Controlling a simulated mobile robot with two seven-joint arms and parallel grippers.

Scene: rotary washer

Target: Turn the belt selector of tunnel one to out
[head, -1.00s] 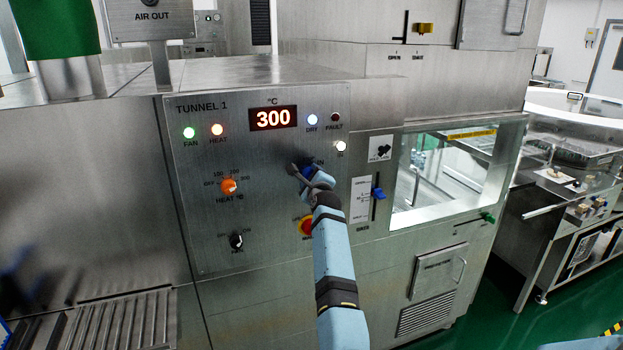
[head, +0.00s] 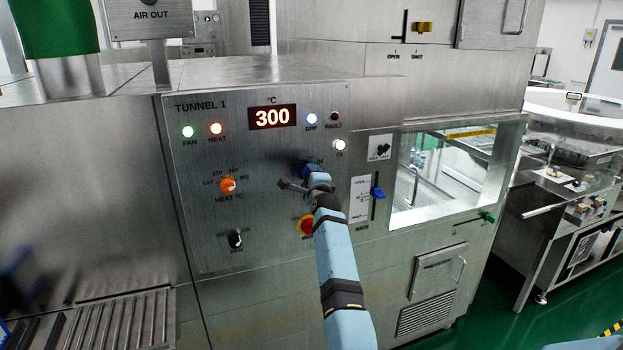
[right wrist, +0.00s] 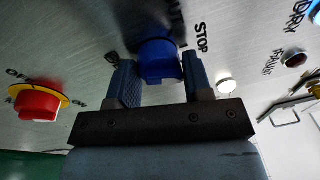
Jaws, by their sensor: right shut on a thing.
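The tunnel one panel (head: 262,225) fills the middle of the head view, with its 300 display (head: 272,117). The belt selector is a blue knob (head: 306,168), partly hidden by my right gripper (head: 310,176). In the right wrist view the blue knob (right wrist: 160,62) sits between the two fingers of my right gripper (right wrist: 161,84), which is shut on it. The word STOP shows beside the knob there. I cannot read the knob's exact setting. My left gripper is not in view.
An orange heat knob (head: 228,185) and a black fan knob (head: 236,239) stand to the left. A blue gate lever (head: 377,193) is to the right.

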